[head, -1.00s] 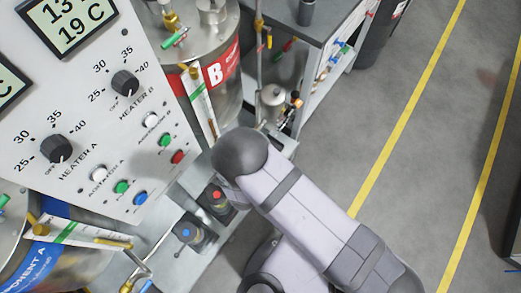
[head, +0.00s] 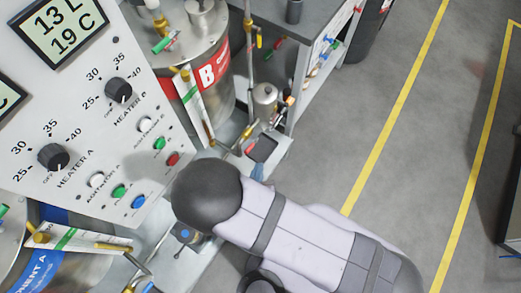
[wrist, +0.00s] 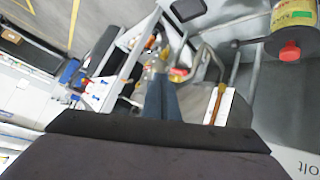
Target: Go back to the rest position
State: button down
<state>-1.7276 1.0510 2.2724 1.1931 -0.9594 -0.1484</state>
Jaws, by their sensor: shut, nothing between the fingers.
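My arm reaches in from the lower right of the head view, with its dark rounded joint in front of the control panel's lower right corner. Most of my gripper is hidden behind the arm there. In the wrist view my gripper (wrist: 162,98) shows two slim blue-grey fingers close together beyond its dark body. It is shut, with nothing held.
The heater panel (head: 75,115) with knobs and buttons is at left, close to my arm. A tank marked B (head: 210,72) and a grey bench (head: 268,40) stand behind. Open floor (head: 420,120) with yellow lines is at right. A red-capped container (wrist: 290,50) shows in the wrist view.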

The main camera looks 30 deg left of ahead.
jog(key=shift+s+d+r, duration=0.15)
jog(key=shift+s+r, duration=0.05)
jog(key=shift+s, duration=0.15)
dwell(0.3)
